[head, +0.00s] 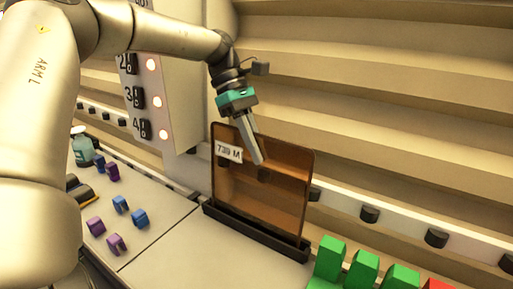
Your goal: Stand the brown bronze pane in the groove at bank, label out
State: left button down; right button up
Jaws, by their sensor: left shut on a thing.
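The brown bronze pane (270,190) stands upright, its lower edge at a dark grooved base (258,234). A white label (229,152) reading "739 M" is at its upper left and faces me. My left gripper (260,160) reaches down from above and is shut on the pane near its top edge. I cannot tell whether the pane's lower edge is fully seated in the groove. My right gripper is not in view.
A panel with numbers and lit round lamps (150,65) stands behind at left. Small blue and purple clips (122,204) and a bottle (83,148) are on the left surface. Green blocks (362,268) stand at front right. A rail with dark knobs (370,214) runs behind.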

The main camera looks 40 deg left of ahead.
pick_arm(q)
jog(key=shift+f, duration=0.2)
dwell(0.3)
jog(key=c, duration=0.9)
grip_release()
jog(key=shift+s+f, duration=0.1)
jog(key=shift+b+v, duration=0.4)
jog(key=shift+v, duration=3.4)
